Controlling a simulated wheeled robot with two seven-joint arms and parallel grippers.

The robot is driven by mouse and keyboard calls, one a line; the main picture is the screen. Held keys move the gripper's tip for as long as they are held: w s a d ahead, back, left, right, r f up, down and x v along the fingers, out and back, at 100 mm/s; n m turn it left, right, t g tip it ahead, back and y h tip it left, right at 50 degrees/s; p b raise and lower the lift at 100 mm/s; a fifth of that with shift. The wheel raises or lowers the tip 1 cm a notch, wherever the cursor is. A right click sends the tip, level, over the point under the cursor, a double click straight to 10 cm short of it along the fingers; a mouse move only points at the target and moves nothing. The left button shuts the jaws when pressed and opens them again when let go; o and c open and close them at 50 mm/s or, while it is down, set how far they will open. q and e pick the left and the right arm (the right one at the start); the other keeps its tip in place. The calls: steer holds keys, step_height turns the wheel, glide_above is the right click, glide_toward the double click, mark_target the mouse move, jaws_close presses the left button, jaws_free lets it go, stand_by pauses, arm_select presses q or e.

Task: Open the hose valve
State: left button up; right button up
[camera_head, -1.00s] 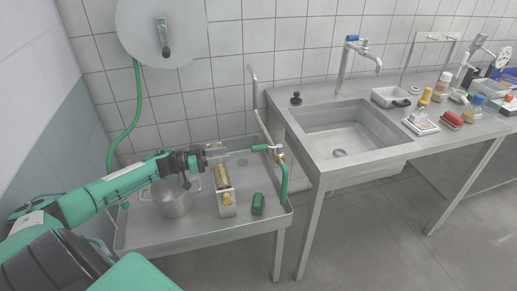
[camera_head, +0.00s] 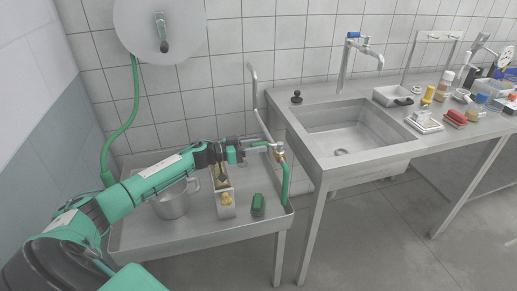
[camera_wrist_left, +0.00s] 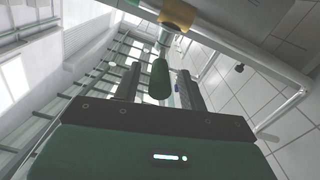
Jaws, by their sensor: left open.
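The hose valve (camera_head: 279,152) sits on top of the green hose at the right end of the low steel table, with brass-coloured and silver parts. Its green lever handle (camera_wrist_left: 160,80) shows between the two fingers of my left gripper (camera_wrist_left: 160,74) in the left wrist view. The fingers stand apart on either side of it; I cannot tell if either touches it. In the camera_head view my left gripper (camera_head: 252,147) reaches the valve from the left and hides most of the handle. My right gripper is not in view.
On the low table (camera_head: 240,222) are a steel pot (camera_head: 172,203), a narrow box (camera_head: 226,206) with yellow contents, and a green block (camera_head: 258,204). A bent steel pipe (camera_head: 258,105) rises behind the valve. The sink counter (camera_head: 310,165) stands close at the right.

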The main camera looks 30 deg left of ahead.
arm_select(q)
steer(key=shift+w+d, duration=0.35)
steer(key=shift+w, duration=0.05)
jaws_close()
